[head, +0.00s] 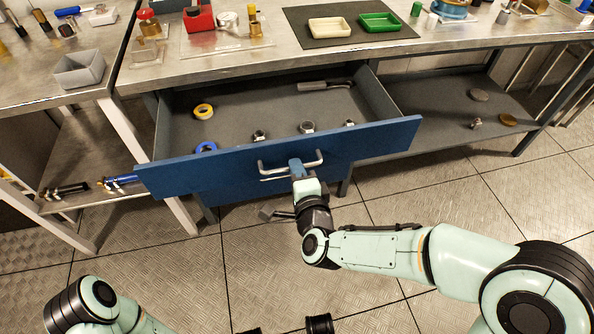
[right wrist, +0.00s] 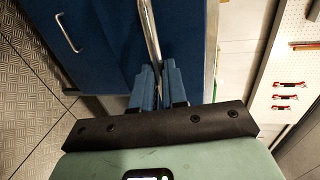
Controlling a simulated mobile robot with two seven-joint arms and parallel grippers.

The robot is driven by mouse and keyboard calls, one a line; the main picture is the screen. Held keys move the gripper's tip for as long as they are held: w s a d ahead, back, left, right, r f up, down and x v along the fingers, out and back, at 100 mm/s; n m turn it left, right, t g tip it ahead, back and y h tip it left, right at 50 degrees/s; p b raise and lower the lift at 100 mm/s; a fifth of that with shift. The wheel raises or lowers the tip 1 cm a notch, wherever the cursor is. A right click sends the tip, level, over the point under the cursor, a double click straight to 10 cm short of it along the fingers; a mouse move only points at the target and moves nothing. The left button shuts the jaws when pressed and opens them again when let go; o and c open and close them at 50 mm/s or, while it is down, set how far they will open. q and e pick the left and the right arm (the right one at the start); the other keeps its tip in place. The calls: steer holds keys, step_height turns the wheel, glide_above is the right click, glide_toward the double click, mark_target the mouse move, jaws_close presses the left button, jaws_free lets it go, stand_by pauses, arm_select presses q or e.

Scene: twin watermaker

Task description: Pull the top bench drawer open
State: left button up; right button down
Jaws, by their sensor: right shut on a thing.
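The top bench drawer (head: 375,141) has a blue front and stands pulled out from under the bench, its grey inside open to view. Its metal bar handle (head: 266,168) is on the front face. My right gripper (head: 297,165) is shut on the handle near its middle. In the right wrist view the blue fingers (right wrist: 158,72) close around the handle bar (right wrist: 148,30). My left arm shows at the lower left, but its gripper cannot be made out.
The drawer holds a yellow tape roll (head: 203,111), a blue ring (head: 206,148), several metal nuts and a dark-handled tool (head: 325,86). A lower blue drawer front (head: 240,190) is below. A shelf (head: 440,110) lies to the right. The tiled floor in front is mostly clear.

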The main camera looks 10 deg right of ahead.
steer(key=c, duration=1.2)
jaws_free()
steer(key=shift+o, duration=0.2)
arm_select(q)
steer(key=w+r, duration=0.1)
steer(key=w+r+t+p, duration=0.1)
steer(key=shift+w+d+r, duration=0.15)
steer(key=shift+w+d, duration=0.05)
steer(key=shift+w, duration=0.2)
arm_select(e)
steer(key=v, duration=0.7)
steer(key=shift+s, duration=0.25)
arm_select(q)
steer(key=shift+d, duration=0.15)
arm_select(e)
steer(key=shift+d, duration=0.1)
